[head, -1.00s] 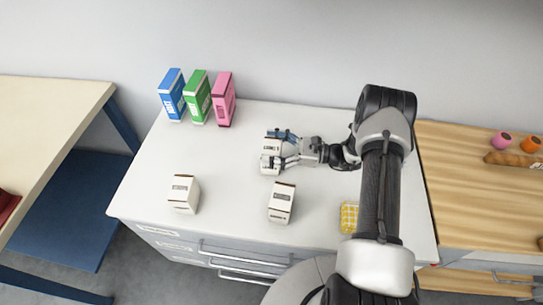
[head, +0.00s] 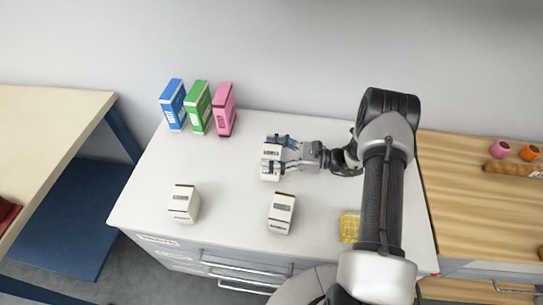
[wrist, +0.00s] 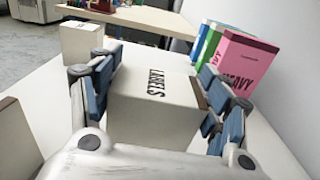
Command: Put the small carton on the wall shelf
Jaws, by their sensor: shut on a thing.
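My gripper (head: 280,154) is shut on a white carton (head: 271,161) over the middle of the white cabinet top. In the wrist view the carton (wrist: 155,105) sits between the blue finger pads, with "LABELS" printed on its upper face. I cannot tell whether it touches the cabinet top. Two similar white cartons stand apart from it, one at the front left (head: 184,203) and one at the front middle (head: 281,212). A grey edge (head: 490,5) at the top right of the head view may be part of the wall shelf; most of it is out of view.
Blue (head: 173,105), green (head: 198,107) and pink (head: 224,109) boxes stand at the back left of the cabinet top (head: 235,200). A yellow patterned item (head: 350,227) lies at the front right. A wooden counter (head: 460,200) is at right, a table (head: 50,120) at left.

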